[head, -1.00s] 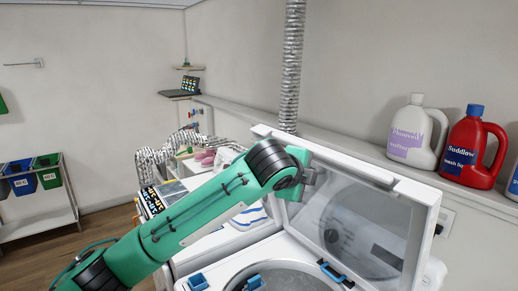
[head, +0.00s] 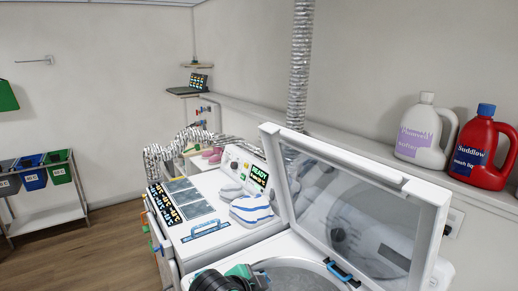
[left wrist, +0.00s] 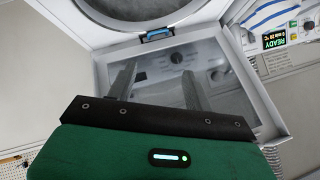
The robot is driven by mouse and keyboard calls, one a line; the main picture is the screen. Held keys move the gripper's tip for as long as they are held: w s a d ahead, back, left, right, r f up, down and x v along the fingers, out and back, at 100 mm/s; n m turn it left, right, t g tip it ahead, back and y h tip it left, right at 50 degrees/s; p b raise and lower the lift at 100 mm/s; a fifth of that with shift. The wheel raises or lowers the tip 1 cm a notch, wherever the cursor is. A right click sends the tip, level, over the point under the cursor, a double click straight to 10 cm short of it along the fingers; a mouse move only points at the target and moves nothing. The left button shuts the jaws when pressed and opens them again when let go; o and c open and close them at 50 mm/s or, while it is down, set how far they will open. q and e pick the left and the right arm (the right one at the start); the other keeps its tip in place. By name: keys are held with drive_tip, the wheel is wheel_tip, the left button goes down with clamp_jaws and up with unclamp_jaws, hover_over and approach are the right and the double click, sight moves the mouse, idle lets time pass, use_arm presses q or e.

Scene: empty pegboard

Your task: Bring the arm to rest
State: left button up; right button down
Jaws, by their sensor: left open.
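My left gripper (left wrist: 156,80) is open in the left wrist view, its two grey fingers apart with nothing between them. Behind the fingers is the raised glass lid (left wrist: 165,62) of a white top-loading machine, with the round drum opening (left wrist: 140,10) at the top edge. In the head view a black and green part of my left arm (head: 215,281) shows at the bottom edge, by the drum opening; the fingertips cannot be made out there. The lid (head: 350,195) stands open to the right. My right gripper is not in view.
A white machine with a READY display (head: 258,177) stands left of the open one, with blue-striped cloth (head: 252,208) on top. A white bottle (head: 425,130) and a red bottle (head: 483,148) stand on the right ledge. Bins (head: 34,178) are at far left; floor between is clear.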

use_arm(q)
drive_tip(key=s+a+f+n+g+y, duration=0.25)
drive_tip(key=s+a+f+n, duration=0.5)
drive_tip(key=s+a, duration=0.6)
drive_tip(key=s+a+f+n+g+y, duration=0.2)
drive_tip(key=s+a+f+n+y, duration=0.25)
drive_tip(key=s+a+f, duration=0.9)
drive_tip(key=s+d+f+h+b, duration=0.1)
drive_tip(key=s+d+f, duration=0.1)
drive_tip(key=f, duration=1.3)
drive_tip(key=s+d+f+b, duration=0.1)
drive_tip(key=f+b, duration=0.1)
drive_tip(key=f, duration=1.4)
drive_tip(key=s+a+f+g+b, duration=0.2)
drive_tip(key=s+a+f, duration=0.1)
drive_tip(key=s+f, duration=1.6)
wheel_tip(320, 180, down, 2)
drive_tip(key=shift+a+f, duration=0.15)
drive_tip(key=shift+a, duration=0.05)
